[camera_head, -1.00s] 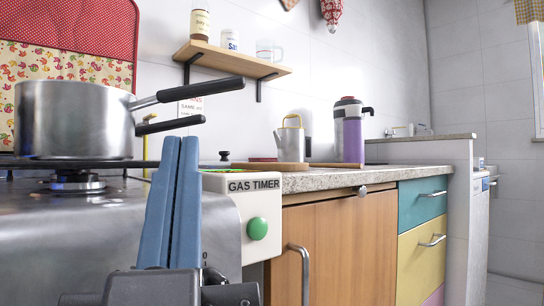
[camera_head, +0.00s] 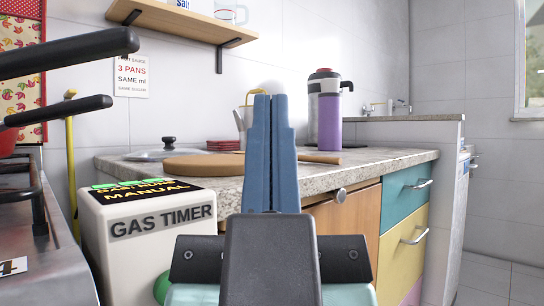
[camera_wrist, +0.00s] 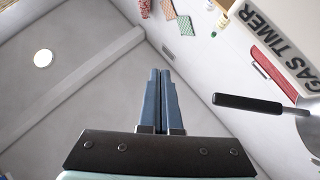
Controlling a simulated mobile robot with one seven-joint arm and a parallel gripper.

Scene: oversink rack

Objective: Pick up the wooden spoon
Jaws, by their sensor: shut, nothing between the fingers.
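My gripper (camera_head: 270,98) is shut and empty, its two blue fingers together and pointing up in the middle of the head view. It also shows shut in the wrist view (camera_wrist: 160,74). No whole wooden spoon can be made out. A thin wooden piece (camera_head: 320,158) lies on the counter just right of the fingers; I cannot tell whether it is the spoon or a handle of the round wooden board (camera_head: 195,164). The fingers hide part of the counter between them. My gripper appears in front of the counter, touching nothing visible.
The speckled counter (camera_head: 395,157) holds a purple flask (camera_head: 329,122), a kettle partly hidden by my fingers, and a lid (camera_head: 160,154). The gas timer box (camera_head: 150,225) stands at left, near the stove and black pan handles (camera_head: 65,52). A shelf (camera_head: 185,22) hangs above.

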